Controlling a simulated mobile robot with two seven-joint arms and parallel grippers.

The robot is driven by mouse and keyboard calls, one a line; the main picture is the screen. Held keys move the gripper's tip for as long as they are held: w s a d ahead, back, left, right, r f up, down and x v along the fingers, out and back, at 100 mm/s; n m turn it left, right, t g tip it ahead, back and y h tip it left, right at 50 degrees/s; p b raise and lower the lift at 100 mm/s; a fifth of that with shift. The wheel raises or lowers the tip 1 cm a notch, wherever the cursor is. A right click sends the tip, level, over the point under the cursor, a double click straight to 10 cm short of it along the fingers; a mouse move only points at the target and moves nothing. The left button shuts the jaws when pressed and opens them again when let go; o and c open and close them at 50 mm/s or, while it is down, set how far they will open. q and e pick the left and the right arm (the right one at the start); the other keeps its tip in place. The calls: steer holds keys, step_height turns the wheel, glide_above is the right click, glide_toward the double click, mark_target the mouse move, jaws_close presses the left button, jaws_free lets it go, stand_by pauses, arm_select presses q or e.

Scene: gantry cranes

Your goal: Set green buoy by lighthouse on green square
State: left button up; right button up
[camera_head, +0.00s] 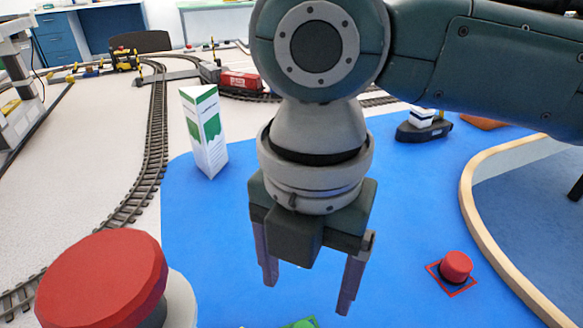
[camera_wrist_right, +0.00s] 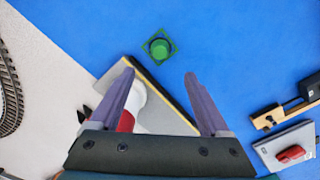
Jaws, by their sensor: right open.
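The green buoy (camera_wrist_right: 160,48) is a short green cylinder. In the right wrist view it stands inside the green square (camera_wrist_right: 147,41) on the blue mat, just beyond my fingertips. A bit of green (camera_head: 301,323) shows at the bottom edge of the head view. My right gripper (camera_head: 306,296) is open and empty, pointing down over the mat; its fingers also show in the right wrist view (camera_wrist_right: 159,73), apart from the buoy. The lighthouse's red top (camera_head: 103,280) is large at the head view's lower left; its base is partly hidden behind a finger in the right wrist view.
A red buoy (camera_head: 456,265) stands on a red square at the right. A dark boat (camera_head: 424,127) and a green-white three-sided sign (camera_head: 205,133) stand farther back. A curved wooden edge (camera_head: 472,200) bounds the right. Rail track (camera_head: 150,150) runs along the left.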

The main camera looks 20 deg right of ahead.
steer(key=s+a+m+t+y, duration=0.2)
steer(key=s+a+m+y, duration=0.3)
steer(key=m, duration=0.6)
steer(key=s+d+m+h, duration=0.2)
steer(key=s+d+m, duration=0.1)
steer(key=d+m, duration=0.4)
steer(key=s+d+f+m+t+h, duration=0.1)
steer(key=s+d+m+h, duration=0.1)
steer(key=s+d+m, duration=0.2)
steer(key=d+m, duration=0.3)
steer(key=shift+d+f+t+h, duration=0.2)
steer(key=shift+f+t+h, duration=0.1)
steer(key=shift+h, duration=0.1)
steer(key=shift+s, duration=0.1)
